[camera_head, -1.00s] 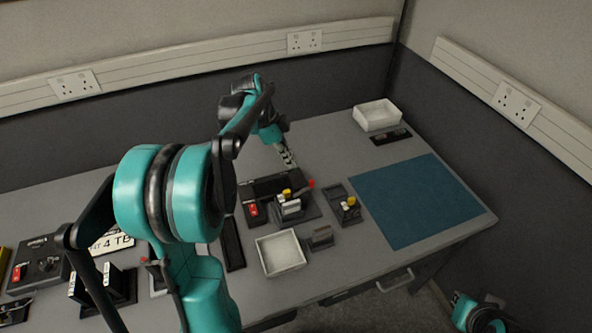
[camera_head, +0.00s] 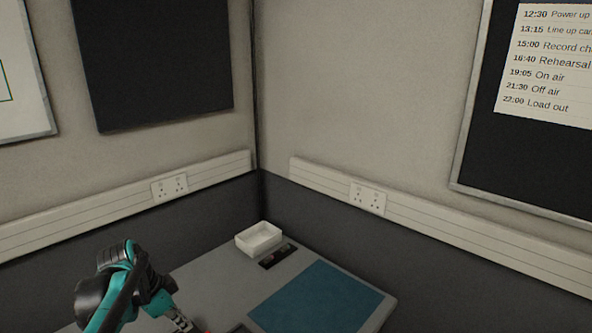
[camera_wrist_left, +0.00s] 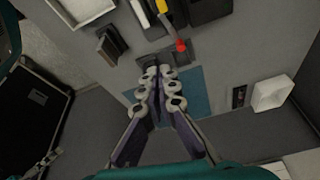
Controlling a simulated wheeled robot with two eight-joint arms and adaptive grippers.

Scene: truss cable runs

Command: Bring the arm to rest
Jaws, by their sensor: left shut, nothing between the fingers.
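My left gripper (camera_head: 182,321) is at the bottom edge of the head view, low over the grey table. In the left wrist view its fingers (camera_wrist_left: 158,75) are together at the tips with nothing held. Below them are the grey table top and the blue mat (camera_wrist_left: 195,95). What looks like part of my right gripper (camera_wrist_left: 40,163) shows small at the lower left of the wrist view; its fingers are too small to read. It is outside the head view.
The blue mat (camera_head: 318,300) lies bare on the table. A white tray (camera_head: 258,239) and a small black strip (camera_head: 278,256) are at the back corner. A red-tipped part (camera_wrist_left: 181,45) and dark holders are near the fingers. A black case (camera_wrist_left: 35,98) stands below the table.

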